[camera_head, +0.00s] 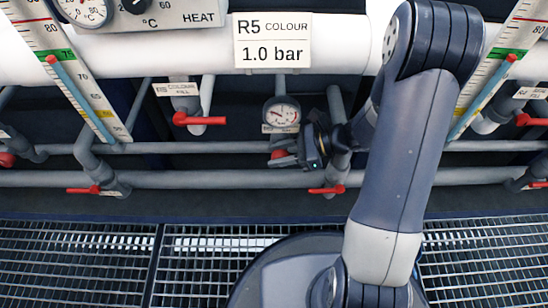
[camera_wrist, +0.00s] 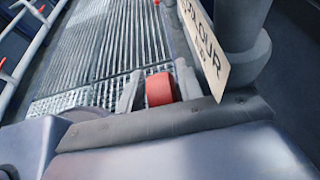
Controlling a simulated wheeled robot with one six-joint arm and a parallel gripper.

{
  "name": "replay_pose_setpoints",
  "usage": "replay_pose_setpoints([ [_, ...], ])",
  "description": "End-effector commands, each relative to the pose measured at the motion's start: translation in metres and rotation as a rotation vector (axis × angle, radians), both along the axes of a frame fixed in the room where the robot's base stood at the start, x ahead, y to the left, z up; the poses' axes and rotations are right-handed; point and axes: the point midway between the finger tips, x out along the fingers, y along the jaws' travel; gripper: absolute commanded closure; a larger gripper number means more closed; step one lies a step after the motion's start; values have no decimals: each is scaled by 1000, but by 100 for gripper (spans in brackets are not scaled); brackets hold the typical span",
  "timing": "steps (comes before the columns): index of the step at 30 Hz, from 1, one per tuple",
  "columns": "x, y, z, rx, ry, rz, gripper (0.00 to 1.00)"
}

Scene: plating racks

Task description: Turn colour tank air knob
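The red air knob (camera_head: 279,154) is on the pipework below the small round gauge (camera_head: 281,113) in the head view. The wrist view shows the knob (camera_wrist: 160,89) between the two grey fingers of my gripper (camera_wrist: 159,92). A finger is close on each side of it; I cannot tell whether both press on it. In the head view my gripper (camera_head: 290,156) is at the knob, coming from the right, and its fingertips are small and partly hidden. The sign R5 COLOUR, 1.0 bar (camera_head: 273,40) hangs above. A tilted COLOUR label (camera_wrist: 203,45) is beside the knob in the wrist view.
Red valve handles stand left (camera_head: 199,119) and below (camera_head: 327,189) on the grey pipes. A pipe (camera_wrist: 240,50) is close on the right in the wrist view. A metal grating (camera_head: 80,260) lies below. Level scales (camera_head: 75,80) flank the area.

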Motion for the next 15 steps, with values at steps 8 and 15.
replay_pose_setpoints([
  [8, 0, 12, -5, 0, 0, -1, 65],
  [15, 0, 12, -5, 0, 0, -1, 70],
])
